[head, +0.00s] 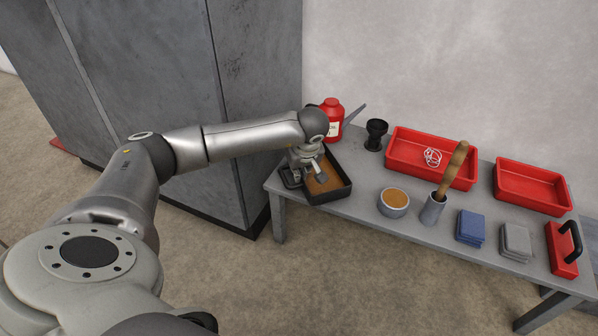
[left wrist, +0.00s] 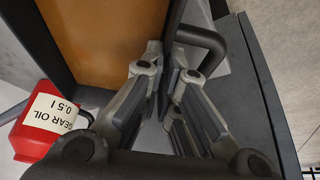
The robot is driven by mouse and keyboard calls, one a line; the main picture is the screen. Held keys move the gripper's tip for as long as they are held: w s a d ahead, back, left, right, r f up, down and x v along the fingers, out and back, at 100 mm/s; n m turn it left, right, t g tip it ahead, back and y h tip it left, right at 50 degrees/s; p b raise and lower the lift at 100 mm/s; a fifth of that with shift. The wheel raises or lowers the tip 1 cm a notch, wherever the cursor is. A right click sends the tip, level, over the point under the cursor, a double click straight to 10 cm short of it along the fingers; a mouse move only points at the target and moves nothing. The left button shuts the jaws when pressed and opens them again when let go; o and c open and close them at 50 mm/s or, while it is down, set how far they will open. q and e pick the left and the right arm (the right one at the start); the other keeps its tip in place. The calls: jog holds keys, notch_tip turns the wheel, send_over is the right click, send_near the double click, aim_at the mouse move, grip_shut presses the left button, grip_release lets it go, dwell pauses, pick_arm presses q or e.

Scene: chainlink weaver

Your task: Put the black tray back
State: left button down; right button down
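The black tray (head: 330,195), with a brown-orange layer in it, rests on the left end of the table. The left wrist view shows its wall (left wrist: 174,18) and the orange-brown layer (left wrist: 100,35) close up. A black handle (left wrist: 205,38) stands off its side, on the outer side of the wall. My left gripper (head: 310,178) reaches down at the tray's left, handle side. In the left wrist view its fingertips (left wrist: 166,62) are close together at the tray wall beside the handle. Whether they press on it is hidden. My right gripper is not in view.
A red gear oil can (head: 333,118) stands right behind the tray. A black cup-like piece (head: 376,134), two red bins (head: 400,163) (head: 530,198), a round brown-filled container (head: 393,203), a brush in a holder (head: 434,210) and cloth stacks (head: 470,227) fill the table rightward. A grey cabinet (head: 235,150) stands left.

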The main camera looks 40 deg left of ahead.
pick_arm(q)
jog(key=c, duration=1.6)
grip_release()
jog(key=shift+f, duration=0.1)
jog(key=shift+c, duration=0.2)
